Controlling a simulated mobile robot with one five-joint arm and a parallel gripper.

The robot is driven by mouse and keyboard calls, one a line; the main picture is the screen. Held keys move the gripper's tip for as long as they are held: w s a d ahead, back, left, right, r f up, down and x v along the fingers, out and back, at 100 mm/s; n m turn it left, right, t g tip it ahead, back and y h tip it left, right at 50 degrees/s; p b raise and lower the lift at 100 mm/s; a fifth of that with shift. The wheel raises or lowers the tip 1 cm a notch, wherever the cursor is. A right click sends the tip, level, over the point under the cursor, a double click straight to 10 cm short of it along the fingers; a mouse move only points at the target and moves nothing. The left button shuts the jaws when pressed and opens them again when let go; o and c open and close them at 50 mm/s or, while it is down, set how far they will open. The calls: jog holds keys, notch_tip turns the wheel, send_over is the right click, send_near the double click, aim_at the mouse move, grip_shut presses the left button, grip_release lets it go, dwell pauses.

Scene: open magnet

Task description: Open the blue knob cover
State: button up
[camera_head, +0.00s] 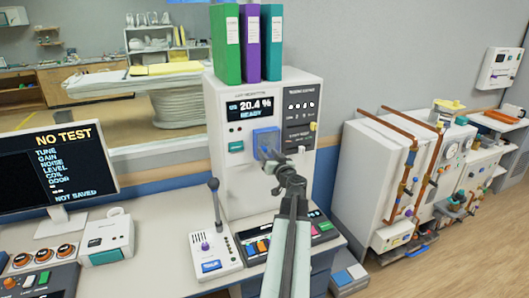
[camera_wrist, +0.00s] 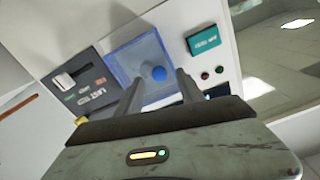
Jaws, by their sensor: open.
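The blue knob cover (camera_head: 264,136) is a small see-through blue box on the front of a white cabinet. In the wrist view the cover (camera_wrist: 133,58) looks shut, with a round blue knob (camera_wrist: 159,74) showing through it. My gripper (camera_head: 268,154) is in front of the cover's lower part. In the wrist view my gripper (camera_wrist: 158,82) has its two fingers apart, with nothing between them but the view of the cover. I cannot tell whether a fingertip touches the cover.
The white cabinet (camera_head: 226,108) carries a display, a teal button (camera_wrist: 204,42) and upright binders (camera_head: 228,45) on top. A desk below holds a lever box (camera_head: 214,252), a button panel (camera_head: 300,232) and a monitor (camera_head: 60,170). Piped white units (camera_head: 375,170) stand at right.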

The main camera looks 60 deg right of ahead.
aim_at(268, 145)
jog(key=x, duration=0.3)
jog(key=shift+s, duration=0.1)
jog(key=shift+c, duration=0.4)
grip_shut()
jog(key=shift+a, duration=0.15)
dwell(0.7)
